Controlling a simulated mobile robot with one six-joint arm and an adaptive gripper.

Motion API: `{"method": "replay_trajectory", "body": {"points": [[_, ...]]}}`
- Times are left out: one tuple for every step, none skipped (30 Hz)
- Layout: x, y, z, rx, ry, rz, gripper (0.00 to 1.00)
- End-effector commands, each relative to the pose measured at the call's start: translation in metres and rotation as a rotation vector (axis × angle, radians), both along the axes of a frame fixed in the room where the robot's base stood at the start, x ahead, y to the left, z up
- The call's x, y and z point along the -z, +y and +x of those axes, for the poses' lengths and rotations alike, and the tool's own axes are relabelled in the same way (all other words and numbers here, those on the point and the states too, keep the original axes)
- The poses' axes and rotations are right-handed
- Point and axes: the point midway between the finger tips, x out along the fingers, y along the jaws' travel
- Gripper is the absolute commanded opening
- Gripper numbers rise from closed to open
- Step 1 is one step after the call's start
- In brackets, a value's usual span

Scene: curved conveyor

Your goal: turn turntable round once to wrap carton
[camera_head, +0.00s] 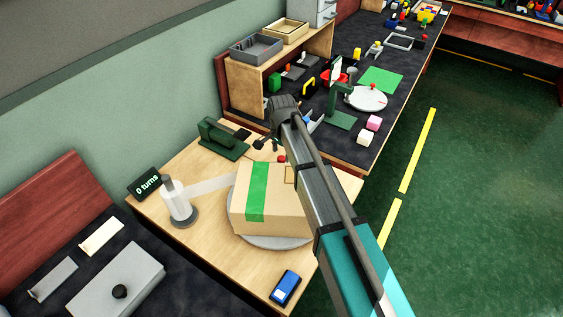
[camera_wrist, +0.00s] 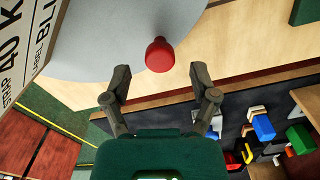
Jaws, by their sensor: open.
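The cardboard carton (camera_head: 292,212) with a green strip sits on the round grey turntable (camera_head: 268,241). Pale film stretches from the film roll (camera_head: 178,205) towards the carton. A small display (camera_head: 147,184) reads "0 turns". A red knob (camera_head: 281,158) stands near the turntable's far edge; in the wrist view the red knob (camera_wrist: 160,55) shows upon the grey disc (camera_wrist: 115,38), with printed carton (camera_wrist: 22,40) at the left. My gripper (camera_wrist: 160,82) is open and empty, its fingertips apart on either side just short of the knob. My arm hides the carton's right side.
A green device (camera_head: 222,138) stands on the table's far side, and a blue handheld device (camera_head: 284,288) lies near the front edge. A grey box (camera_head: 118,283) is on the left bench. A cluttered dark bench (camera_head: 345,145) lies beyond; green floor (camera_head: 470,200) is clear at right.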

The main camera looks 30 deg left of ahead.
Motion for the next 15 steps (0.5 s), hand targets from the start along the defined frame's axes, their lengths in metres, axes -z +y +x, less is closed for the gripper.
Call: {"method": "replay_trajectory", "body": {"points": [[0.008,0.000,0.000,0.000,0.000,0.000,0.76],[0.010,0.000,0.000,0.000,0.000,0.000,0.76],[0.013,0.000,0.000,0.000,0.000,0.000,0.76],[0.014,0.000,0.000,0.000,0.000,0.000,0.76],[0.016,0.000,0.000,0.000,0.000,0.000,0.76],[0.018,0.000,0.000,0.000,0.000,0.000,0.76],[0.019,0.000,0.000,0.000,0.000,0.000,0.76],[0.020,0.000,0.000,0.000,0.000,0.000,0.76],[0.021,0.000,0.000,0.000,0.000,0.000,0.76],[0.022,0.000,0.000,0.000,0.000,0.000,0.76],[0.023,0.000,0.000,0.000,0.000,0.000,0.76],[0.023,0.000,0.000,0.000,0.000,0.000,0.76],[0.024,0.000,0.000,0.000,0.000,0.000,0.76],[0.024,0.000,0.000,0.000,0.000,0.000,0.76],[0.024,0.000,0.000,0.000,0.000,0.000,0.76]]}}
